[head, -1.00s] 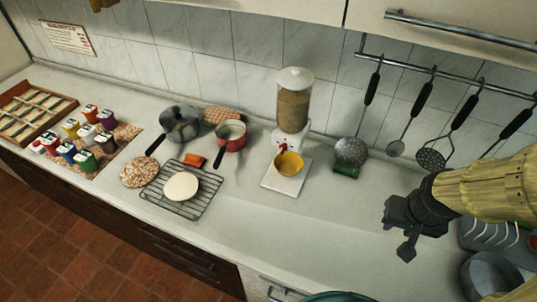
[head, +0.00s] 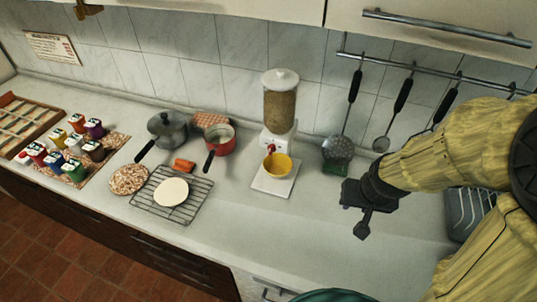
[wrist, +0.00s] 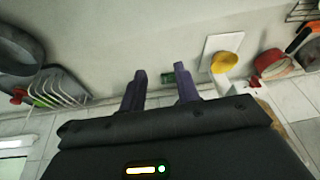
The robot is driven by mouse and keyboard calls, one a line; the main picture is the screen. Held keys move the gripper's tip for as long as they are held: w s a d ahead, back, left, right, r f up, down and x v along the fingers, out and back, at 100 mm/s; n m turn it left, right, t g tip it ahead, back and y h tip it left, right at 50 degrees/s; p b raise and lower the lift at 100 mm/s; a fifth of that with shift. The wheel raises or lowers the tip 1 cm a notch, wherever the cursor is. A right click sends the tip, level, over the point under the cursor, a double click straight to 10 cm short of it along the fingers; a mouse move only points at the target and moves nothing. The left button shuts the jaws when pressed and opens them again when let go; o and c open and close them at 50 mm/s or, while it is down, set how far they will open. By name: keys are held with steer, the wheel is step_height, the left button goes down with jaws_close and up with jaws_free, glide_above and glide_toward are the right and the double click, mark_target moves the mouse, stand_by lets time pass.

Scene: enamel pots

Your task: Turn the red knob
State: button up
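The red knob (head: 271,149) is small and sits on the front of the white grain dispenser (head: 279,136), just above a yellow bowl (head: 277,166). My gripper (head: 353,211) is in the air over the counter, to the right of the dispenser and apart from it. In the wrist view my gripper (wrist: 163,76) has its two dark fingers apart with nothing between them. The yellow bowl (wrist: 226,62) shows to the right of the fingers there.
A red pot (head: 220,141), a grey pot (head: 168,130) and a wire rack (head: 187,199) stand left of the dispenser. A skimmer (head: 338,148) and other utensils hang behind my gripper. A dish rack (head: 470,210) is at right. The counter before the dispenser is clear.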

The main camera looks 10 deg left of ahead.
steer(key=w+a+f+t+b, duration=0.25)
steer(key=w+a+f, duration=0.25)
steer(key=w+a, duration=0.5)
steer(key=m+t+h+b, duration=0.1)
steer(key=t+h+b, duration=0.25)
steer(key=t, duration=0.85)
glide_toward(270, 151)
steer(key=s+a, duration=0.1)
steer(key=s, duration=0.7)
steer(key=shift+s+r+g, duration=0.15)
steer(key=shift+r+g, duration=0.05)
steer(key=shift+g, duration=0.05)
steer(key=w+p, duration=0.1)
steer(key=w, duration=0.4)
steer(key=w+d+p, duration=0.1)
steer(key=w+p, duration=0.1)
steer(key=w, duration=0.4)
steer(key=w+d+p, duration=0.1)
steer(key=w+p, duration=0.1)
steer(key=w, duration=0.4)
steer(key=shift+w+d, duration=0.15)
steer(key=shift+d, duration=0.1)
